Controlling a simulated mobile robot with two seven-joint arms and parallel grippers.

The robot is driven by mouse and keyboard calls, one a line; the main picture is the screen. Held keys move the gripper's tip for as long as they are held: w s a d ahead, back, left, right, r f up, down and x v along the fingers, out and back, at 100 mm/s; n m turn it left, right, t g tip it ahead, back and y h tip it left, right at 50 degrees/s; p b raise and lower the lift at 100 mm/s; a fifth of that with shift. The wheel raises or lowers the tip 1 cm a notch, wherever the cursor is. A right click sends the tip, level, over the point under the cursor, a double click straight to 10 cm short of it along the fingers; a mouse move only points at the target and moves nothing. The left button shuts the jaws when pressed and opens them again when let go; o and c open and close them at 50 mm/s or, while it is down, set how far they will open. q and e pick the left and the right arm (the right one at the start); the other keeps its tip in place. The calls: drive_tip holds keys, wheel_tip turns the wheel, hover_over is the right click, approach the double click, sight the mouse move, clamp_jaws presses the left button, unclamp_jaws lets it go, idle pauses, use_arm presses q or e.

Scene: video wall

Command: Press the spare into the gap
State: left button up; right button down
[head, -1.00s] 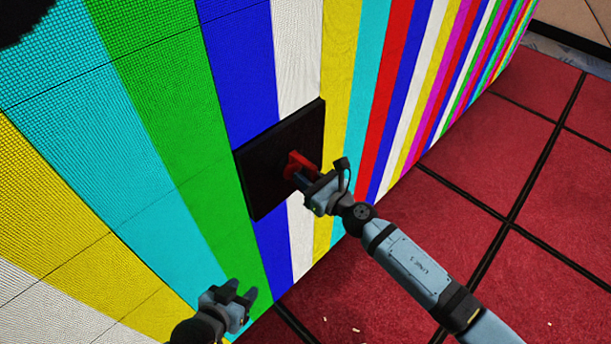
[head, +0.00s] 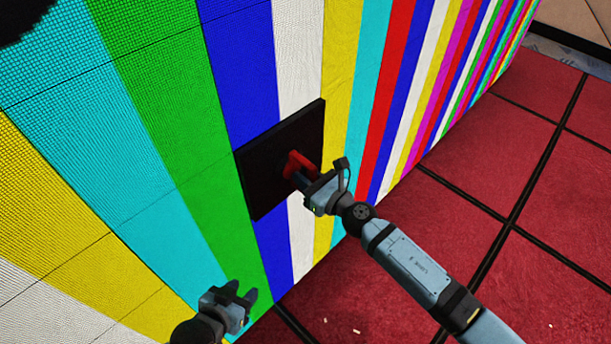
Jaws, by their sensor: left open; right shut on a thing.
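The spare is a black square panel (head: 265,160) at the video wall, among the blue and white stripes. A red handle (head: 298,163) stands out from its face. My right gripper (head: 302,178) is shut on the red handle. Whether the panel sits flush in the gap or stands slightly proud of the wall I cannot tell; the gap itself is hidden behind it. My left gripper (head: 246,295) is open and empty, low in front of the green stripe, below and left of the panel.
The video wall (head: 160,120) shows bright vertical colour stripes and runs back to the upper right. A red tiled floor (head: 480,170) with black seams lies to the right, with a few small pale scraps on it. The floor there is clear of large objects.

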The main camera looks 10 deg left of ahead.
drive_tip(key=shift+x, duration=0.8)
idle(1.4)
drive_tip(key=shift+b, duration=0.55)
idle(1.0)
drive_tip(key=shift+r, duration=0.1)
drive_tip(key=shift+v, duration=1.05)
drive_tip(key=shift+p, duration=0.3)
drive_tip(key=shift+v, duration=2.95)
